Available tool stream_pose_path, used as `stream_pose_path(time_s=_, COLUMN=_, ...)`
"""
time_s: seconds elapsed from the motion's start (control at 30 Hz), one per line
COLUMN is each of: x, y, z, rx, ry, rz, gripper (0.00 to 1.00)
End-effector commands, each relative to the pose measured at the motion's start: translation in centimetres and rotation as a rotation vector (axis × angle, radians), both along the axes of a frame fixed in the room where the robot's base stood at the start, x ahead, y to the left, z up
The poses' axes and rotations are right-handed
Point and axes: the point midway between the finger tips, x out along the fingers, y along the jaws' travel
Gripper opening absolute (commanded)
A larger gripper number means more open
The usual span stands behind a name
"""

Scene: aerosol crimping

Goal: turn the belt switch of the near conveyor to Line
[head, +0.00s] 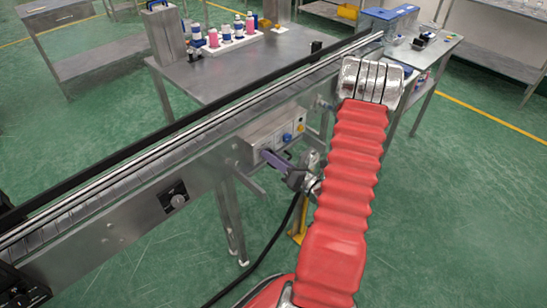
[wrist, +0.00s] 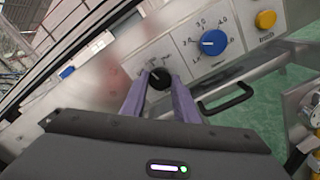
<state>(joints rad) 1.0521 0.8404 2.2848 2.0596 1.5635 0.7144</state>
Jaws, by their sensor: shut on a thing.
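The near conveyor (head: 140,175) runs diagonally across the head view, with a steel control box (head: 262,130) on its side. In the wrist view the belt switch, a black knob (wrist: 159,77), sits on the box's light panel (wrist: 110,70). My gripper (wrist: 158,88) has its two purple fingers on either side of the knob and is shut on it. In the head view my gripper (head: 272,158) reaches the box front from the right; the knob is hidden there. The labels around the knob are partly covered and too small to read, so its setting cannot be told.
A blue dial (wrist: 213,42) and a yellow button (wrist: 265,19) are right of the knob. A black handle (wrist: 228,98) lies close to the right finger. A table (head: 225,75) with bottles in a white rack (head: 228,44) stands behind the conveyor. Green floor is open at the right.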

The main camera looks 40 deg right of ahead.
Motion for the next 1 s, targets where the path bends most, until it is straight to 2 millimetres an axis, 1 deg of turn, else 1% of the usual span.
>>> stream_pose_path(time_s=0.2, x=-0.02, y=-0.25, z=0.0, rx=0.126, ry=0.004, rz=-0.005, gripper=0.05)
stream_pose_path(time_s=0.33, x=-0.02, y=-0.27, z=-0.01, rx=0.17, ry=0.005, rz=-0.006, gripper=0.05)
stream_pose_path(time_s=0.83, x=-0.05, y=-0.36, z=-0.04, rx=0.196, ry=0.007, rz=-0.009, gripper=0.05)
stream_pose_path(time_s=0.87, x=-0.05, y=-0.37, z=-0.03, rx=0.196, ry=0.007, rz=-0.009, gripper=0.29)
stream_pose_path(time_s=1.0, x=-0.04, y=-0.28, z=-0.03, rx=0.196, ry=0.006, rz=-0.006, gripper=0.39)
